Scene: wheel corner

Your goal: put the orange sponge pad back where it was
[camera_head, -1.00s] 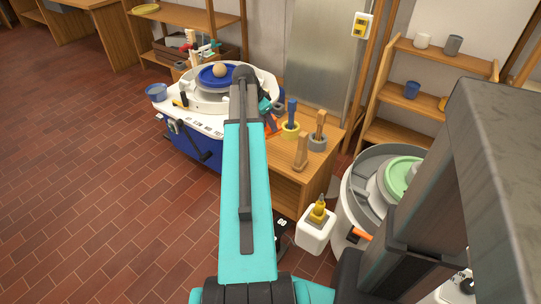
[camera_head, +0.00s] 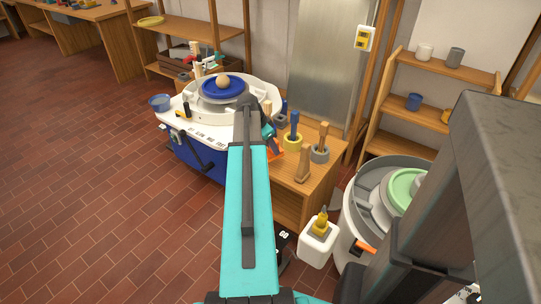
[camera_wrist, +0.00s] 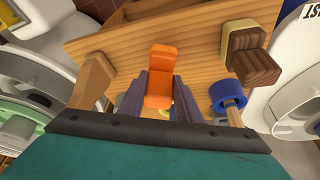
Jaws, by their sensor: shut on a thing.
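The orange sponge pad (camera_wrist: 160,72) shows in the middle of the wrist view, between the two grey-purple fingers of my gripper (camera_wrist: 159,92). My gripper is shut on it. A pale wooden surface (camera_wrist: 200,45) lies behind the pad; I cannot tell whether they touch. In the head view my arm reaches to the wooden table (camera_head: 322,135), by the pottery wheel (camera_head: 258,98). My fingers are mostly hidden there by the arm. An orange patch shows beside the arm's end, too small to tell whether it is the pad.
On the table stand a yellow holder (camera_head: 292,143) with a blue-handled tool, a grey holder (camera_head: 320,154) and a wooden piece (camera_head: 302,165). A white container (camera_head: 318,243) and a second wheel (camera_head: 373,200) are at right. A wooden block (camera_wrist: 250,55) and blue roller (camera_wrist: 228,94) are close right of my fingers.

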